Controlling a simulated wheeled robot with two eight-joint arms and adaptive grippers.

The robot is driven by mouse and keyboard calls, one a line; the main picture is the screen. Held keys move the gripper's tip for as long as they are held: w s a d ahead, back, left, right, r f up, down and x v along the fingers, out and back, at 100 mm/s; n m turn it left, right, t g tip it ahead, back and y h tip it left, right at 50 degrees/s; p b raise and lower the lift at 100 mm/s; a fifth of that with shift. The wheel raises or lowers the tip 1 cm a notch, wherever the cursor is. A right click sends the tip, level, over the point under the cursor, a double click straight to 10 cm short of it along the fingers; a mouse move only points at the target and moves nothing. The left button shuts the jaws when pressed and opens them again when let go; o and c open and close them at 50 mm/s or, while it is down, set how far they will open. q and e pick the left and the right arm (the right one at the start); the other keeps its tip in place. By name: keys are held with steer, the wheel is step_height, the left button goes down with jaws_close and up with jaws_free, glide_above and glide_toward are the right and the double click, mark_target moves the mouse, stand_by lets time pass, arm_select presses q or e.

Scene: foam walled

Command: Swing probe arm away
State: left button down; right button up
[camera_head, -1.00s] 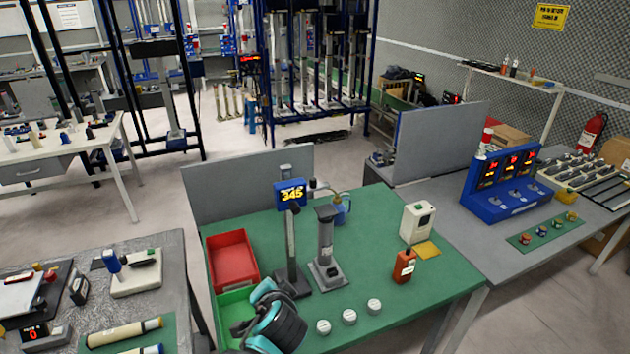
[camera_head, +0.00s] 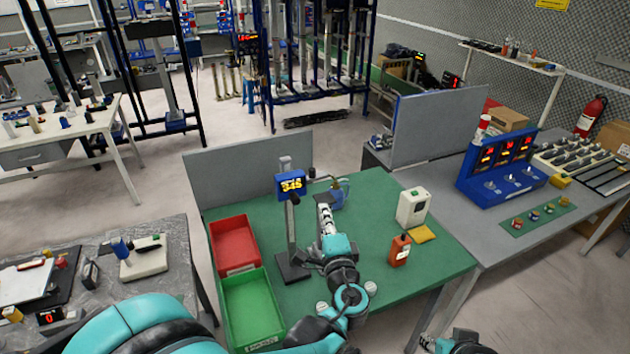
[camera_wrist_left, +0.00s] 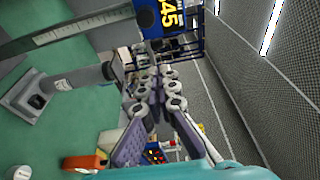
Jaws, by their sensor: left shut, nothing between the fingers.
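The height gauge stand with its blue "345" display (camera_head: 290,184) stands upright on the green bench. A dark probe arm (camera_head: 322,181) seems to reach right from beside the display; its detail is too small to tell. My left gripper (camera_head: 325,208) is shut and empty, just right of the stand's column and below the probe arm. In the left wrist view its fingers (camera_wrist_left: 155,85) are closed, with the scaled column (camera_wrist_left: 75,27) and display (camera_wrist_left: 163,18) beyond. A grey post (camera_wrist_left: 72,82) on a base stands close left of the fingers. My right gripper (camera_head: 428,342) shows only partly at the bottom edge.
Red (camera_head: 234,246) and green (camera_head: 250,308) bins sit at the bench's left. A grey panel (camera_head: 235,183) closes the back. Green surface is free at right front.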

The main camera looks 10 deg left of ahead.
mark_target(312, 174)
arm_select(q)
steer(key=b+x, duration=0.1)
steer(key=x, duration=1.3)
steer(key=shift+a, duration=0.1)
steer(key=shift+w+a+y, duration=0.1)
steer(key=shift+w+y, duration=0.05)
steer(key=shift+y, duration=0.15)
